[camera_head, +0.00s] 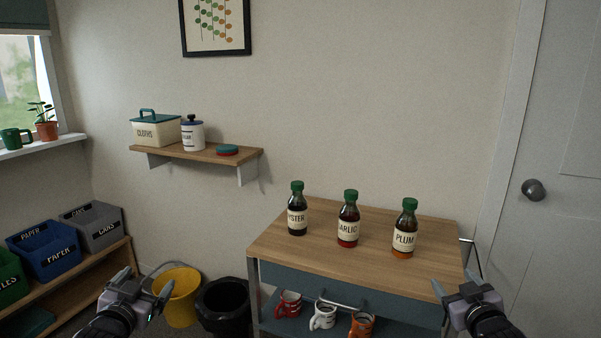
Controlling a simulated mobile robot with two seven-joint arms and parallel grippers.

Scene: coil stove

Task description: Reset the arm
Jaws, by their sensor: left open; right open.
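My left gripper (148,287) is at the lower left, open and empty, in front of the low shelf with bins and beside the yellow bucket in the picture. My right gripper (461,287) is at the lower right, open and empty, overlapping the front right corner of the wooden-topped cabinet (330,218) in the picture. Three bottles with green caps stand upright on the cabinet top: one with a label ending in "YSTER" (297,217), a garlic bottle (348,227) and a plum bottle (404,238). Neither gripper holds anything.
Mugs, including a white one (323,316), sit on the cabinet's lower shelf. A yellow bucket (179,297) and black bin (224,306) stand left of it. Labelled bins, one blue (45,255), line the left. A wall shelf (205,153) holds containers. A door (553,180) is right.

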